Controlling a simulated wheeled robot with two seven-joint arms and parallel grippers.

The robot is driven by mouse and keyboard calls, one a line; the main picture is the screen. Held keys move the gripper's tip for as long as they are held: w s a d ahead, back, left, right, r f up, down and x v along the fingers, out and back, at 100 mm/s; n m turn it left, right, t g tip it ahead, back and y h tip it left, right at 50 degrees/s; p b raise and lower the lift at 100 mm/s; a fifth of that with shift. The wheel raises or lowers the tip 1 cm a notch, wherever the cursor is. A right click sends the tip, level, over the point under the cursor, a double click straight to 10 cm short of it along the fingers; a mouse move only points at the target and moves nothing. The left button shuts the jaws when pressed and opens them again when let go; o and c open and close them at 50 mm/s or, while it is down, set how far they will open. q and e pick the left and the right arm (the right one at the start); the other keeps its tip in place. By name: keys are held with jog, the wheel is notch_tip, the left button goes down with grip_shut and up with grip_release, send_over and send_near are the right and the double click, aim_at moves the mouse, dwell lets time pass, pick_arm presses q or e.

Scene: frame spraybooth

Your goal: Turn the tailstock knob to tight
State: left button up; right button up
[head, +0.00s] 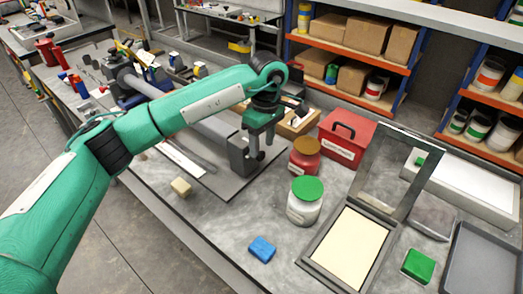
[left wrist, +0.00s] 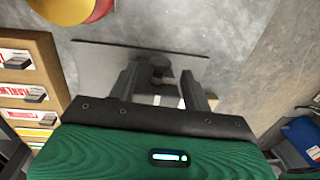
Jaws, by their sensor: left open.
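The grey tailstock (head: 238,158) stands at the near end of the dark base plate (head: 222,184) on the workbench. My left arm reaches across from the left, and its gripper (head: 258,148) points down at the tailstock. In the head view the gripper covers the knob. In the left wrist view a dark round knob (left wrist: 160,66) shows between the two spread fingers of the left gripper (left wrist: 161,78). The gripper is open; I cannot tell whether a finger touches the knob. The knob's tight mark is not visible. My right gripper is not in view.
Right of the tailstock stand a brown-lidded red jar (head: 304,160), a green-lidded white jar (head: 304,203) and a red toolbox (head: 346,138). A framed screen (head: 392,165) stands farther right.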

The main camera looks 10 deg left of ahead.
pick_arm(q)
notch_tip(320, 180, up, 11)
jog(key=b, duration=0.1)
jog(key=shift+w+d+b, duration=0.3)
jog(key=shift+w+b, duration=0.05)
jog(key=shift+w, duration=0.1)
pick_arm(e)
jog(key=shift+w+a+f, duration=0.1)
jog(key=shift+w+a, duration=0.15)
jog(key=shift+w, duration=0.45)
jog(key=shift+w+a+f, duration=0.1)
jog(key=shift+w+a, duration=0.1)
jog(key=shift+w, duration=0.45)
